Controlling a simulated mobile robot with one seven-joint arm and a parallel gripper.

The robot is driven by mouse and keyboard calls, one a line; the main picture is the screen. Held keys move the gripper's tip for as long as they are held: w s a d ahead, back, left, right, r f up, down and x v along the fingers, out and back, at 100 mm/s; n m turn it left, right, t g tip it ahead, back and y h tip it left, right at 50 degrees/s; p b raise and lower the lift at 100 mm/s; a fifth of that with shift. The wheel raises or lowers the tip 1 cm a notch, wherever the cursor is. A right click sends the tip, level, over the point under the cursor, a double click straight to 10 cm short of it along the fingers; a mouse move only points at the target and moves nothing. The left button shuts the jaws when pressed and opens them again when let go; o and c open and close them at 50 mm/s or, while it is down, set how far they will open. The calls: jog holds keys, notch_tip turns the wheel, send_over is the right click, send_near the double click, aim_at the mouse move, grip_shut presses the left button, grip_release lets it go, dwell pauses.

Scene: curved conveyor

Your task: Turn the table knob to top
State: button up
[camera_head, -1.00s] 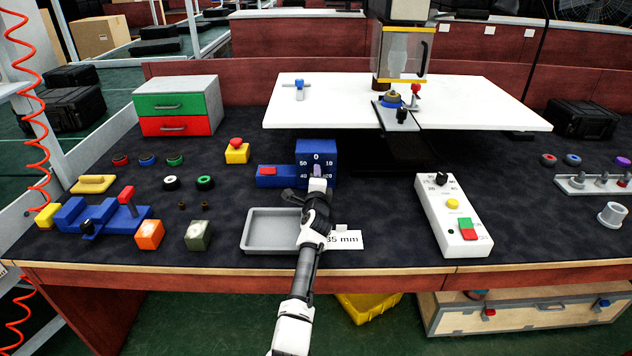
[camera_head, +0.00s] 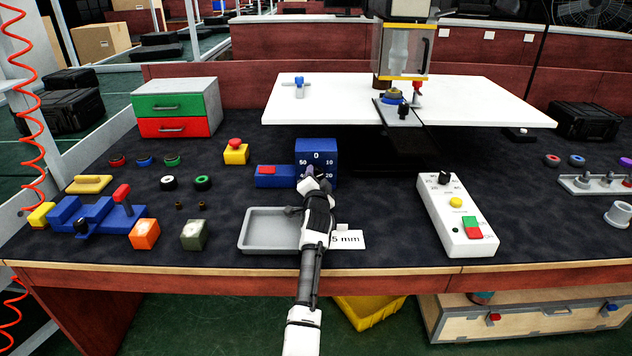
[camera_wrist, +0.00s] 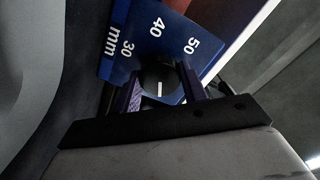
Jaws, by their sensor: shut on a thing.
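A blue dial box (camera_head: 330,147) with white numbers stands on the dark table; its 0 is at the top in the head view. Its black round knob (camera_wrist: 158,86) with a white line shows in the wrist view, where the 30, 40 and 50 marks and "mm" also show on the box (camera_wrist: 172,32). My gripper (camera_head: 316,175) is at the front of the box and hides the knob in the head view. In the wrist view, the fingers of my gripper (camera_wrist: 160,92) lie on both sides of the knob, shut on it. The number the line faces is unclear.
A grey tray (camera_head: 250,232) and a "mm" label card (camera_head: 348,240) lie near my forearm. A blue block with a red button (camera_head: 268,170) adjoins the dial box. A white control box (camera_head: 462,237) with its own black knob stands to the right.

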jog(key=shift+n, duration=0.4)
jog(key=o, duration=1)
jog(key=s, duration=0.6)
jog(key=shift+s+b, duration=0.35)
jog(key=shift+b, duration=0.05)
jog(key=shift+s, duration=0.45)
